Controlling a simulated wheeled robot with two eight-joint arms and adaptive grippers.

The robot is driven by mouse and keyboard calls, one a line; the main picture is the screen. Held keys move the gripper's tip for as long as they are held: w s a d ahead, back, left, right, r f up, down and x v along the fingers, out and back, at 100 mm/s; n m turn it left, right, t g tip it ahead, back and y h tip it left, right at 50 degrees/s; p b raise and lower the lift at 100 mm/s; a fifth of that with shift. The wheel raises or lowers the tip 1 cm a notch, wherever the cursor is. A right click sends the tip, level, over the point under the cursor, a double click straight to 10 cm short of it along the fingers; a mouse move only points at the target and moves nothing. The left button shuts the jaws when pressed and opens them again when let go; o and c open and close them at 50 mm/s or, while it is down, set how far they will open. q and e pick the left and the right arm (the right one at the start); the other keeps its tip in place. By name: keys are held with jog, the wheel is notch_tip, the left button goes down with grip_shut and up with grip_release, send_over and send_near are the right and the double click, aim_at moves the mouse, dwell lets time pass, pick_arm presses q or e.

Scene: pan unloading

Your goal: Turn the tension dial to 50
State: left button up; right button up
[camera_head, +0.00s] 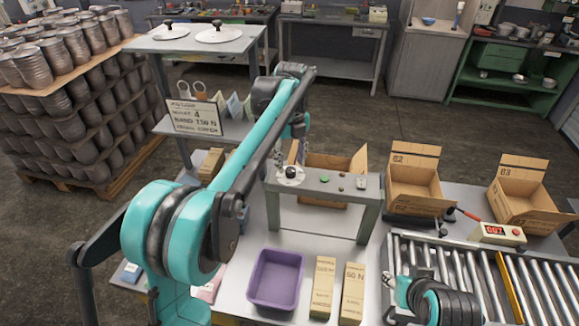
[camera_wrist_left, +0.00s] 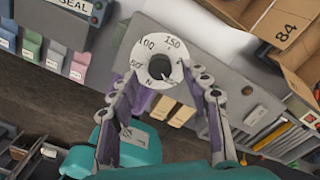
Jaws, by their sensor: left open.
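The tension dial (camera_head: 290,174) is a white disc with a black knob at the left end of a grey bridge-shaped stand. In the left wrist view the dial (camera_wrist_left: 151,51) shows 50 at the left, 100 and 150 along the top, and N at the bottom. A pale line on the knob (camera_wrist_left: 159,67) seems to point toward the lower right, away from 50. My left gripper (camera_wrist_left: 160,78) is open, its two fingers on either side of the dial's lower part. Contact with the knob cannot be told. In the head view my left gripper (camera_head: 295,150) hangs over the dial.
The stand's top (camera_head: 325,181) also carries a green button. A sign (camera_head: 195,117) reads BAND 150 N. A purple bin (camera_head: 275,252) and tan boxes (camera_head: 323,285) lie in front. Open cartons (camera_head: 414,185) and a roller conveyor (camera_head: 470,265) are at the right.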

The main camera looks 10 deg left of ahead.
aim_at(291, 172)
pick_arm(q)
jog(key=shift+f, duration=1.15)
jog(key=shift+c, duration=0.4)
grip_shut()
jog(key=shift+n, duration=0.3)
